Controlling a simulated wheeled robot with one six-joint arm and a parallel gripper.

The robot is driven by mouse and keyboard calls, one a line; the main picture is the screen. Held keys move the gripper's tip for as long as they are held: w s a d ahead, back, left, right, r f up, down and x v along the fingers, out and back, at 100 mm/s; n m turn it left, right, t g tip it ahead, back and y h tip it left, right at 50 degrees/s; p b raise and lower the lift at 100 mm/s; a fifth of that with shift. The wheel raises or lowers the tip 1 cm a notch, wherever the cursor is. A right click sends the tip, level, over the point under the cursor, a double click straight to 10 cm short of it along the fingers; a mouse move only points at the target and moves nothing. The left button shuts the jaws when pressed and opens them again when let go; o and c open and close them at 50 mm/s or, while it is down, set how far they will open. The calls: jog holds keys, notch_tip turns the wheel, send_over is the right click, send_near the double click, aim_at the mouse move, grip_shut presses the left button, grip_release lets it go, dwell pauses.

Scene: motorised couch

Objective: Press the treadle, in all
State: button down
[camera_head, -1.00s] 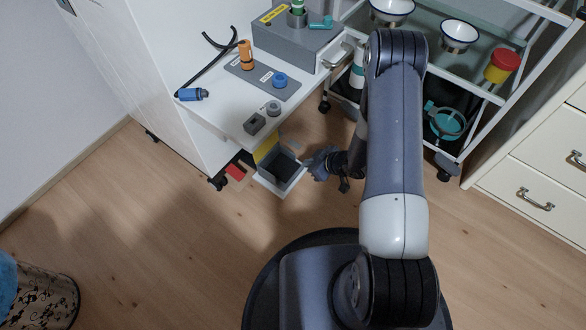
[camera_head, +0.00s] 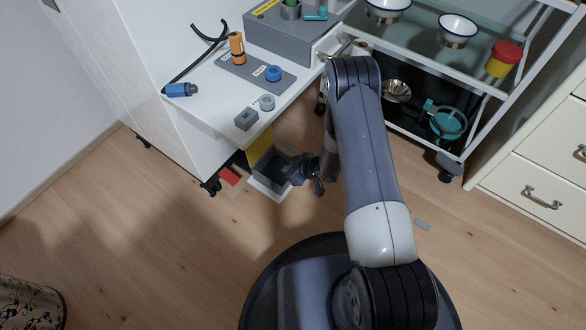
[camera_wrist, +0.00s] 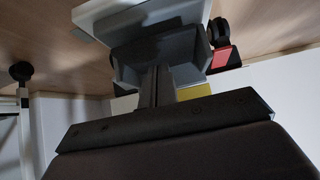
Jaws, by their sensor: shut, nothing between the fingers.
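A small red pedal-like piece (camera_head: 229,176) lies low by the cabinet's front foot; it looks like the treadle, though I cannot be sure. It also shows in the wrist view (camera_wrist: 224,57), beyond and right of my gripper. Right of it stands a dark box (camera_head: 268,170) with a white edge at the front and a yellow panel (camera_head: 259,147) behind. My gripper (camera_head: 293,174) is shut and empty, low at the right side of the box. In the wrist view my gripper (camera_wrist: 158,75) is shut; a white-edged plate (camera_wrist: 150,14) lies beyond it. Contact cannot be told.
A white worktop (camera_head: 205,95) with a blue-handled cable, orange and blue parts and grey blocks overhangs the box. A wheeled glass trolley (camera_head: 445,170) stands right, with drawers (camera_head: 530,190) beyond. A patterned bin (camera_head: 30,305) is lower left. The floor at left is clear.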

jog(key=shift+f, duration=0.65)
jog(key=shift+f, duration=0.1)
jog(key=shift+s+d+f+b, duration=0.15)
jog(key=shift+f+b, duration=0.4)
jog(key=shift+s+d+f+b, duration=0.1)
jog(key=shift+f+b, duration=0.4)
jog(key=shift+f, duration=0.15)
